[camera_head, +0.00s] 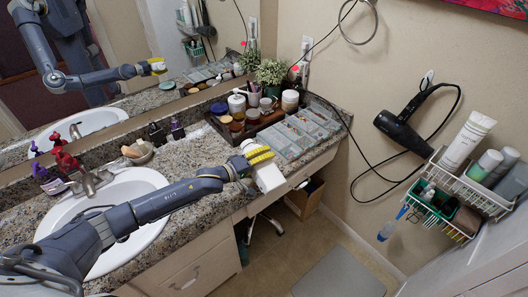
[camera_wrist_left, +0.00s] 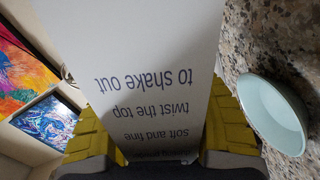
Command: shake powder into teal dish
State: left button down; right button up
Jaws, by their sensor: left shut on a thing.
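My left gripper (camera_head: 258,156), with yellow finger pads, is shut on a white powder container (camera_head: 268,177) at the counter's front edge. In the left wrist view the container (camera_wrist_left: 150,65) fills the middle between the yellow fingers, its printed text upside down, reading "twist the top" and "to shake out". The container looks tilted in the head view; its top cannot be made out. The teal dish (camera_wrist_left: 272,112) lies on the granite in the left wrist view, right of the container and apart from it. In the head view I cannot make out the dish. My right gripper is out of view.
A wooden tray of jars (camera_head: 250,119) and a clear divided organizer (camera_head: 303,133) stand behind the gripper. The sink (camera_head: 115,205) lies under my left arm. A hair dryer (camera_head: 400,125) and wire basket (camera_head: 465,190) hang at right. Granite between sink and tray is mostly clear.

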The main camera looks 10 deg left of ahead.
pick_arm(q)
jog(key=f+n, duration=0.1)
jog(key=f, duration=0.1)
jog(key=f+n, duration=0.1)
jog(key=n, duration=0.1)
jog(key=shift+s+d+f+g+h, duration=0.2)
jog(key=shift+f+g+h, duration=0.1)
jog(key=shift+f+h, duration=0.1)
jog(key=r+n, duration=0.2)
jog(key=n, duration=0.1)
jog(key=shift+w+a, duration=0.1)
jog(key=shift+w, duration=0.05)
jog(key=shift+w+a+r+n+g+h, duration=0.15)
jog(key=shift+r+n+h, duration=0.1)
jog(key=shift+n, duration=0.5)
jog(key=shift+w+a+r+n+g+h, duration=0.15)
jog(key=shift+r+n+h, duration=0.1)
jog(key=shift+n, duration=0.5)
jog(key=shift+s, duration=0.1)
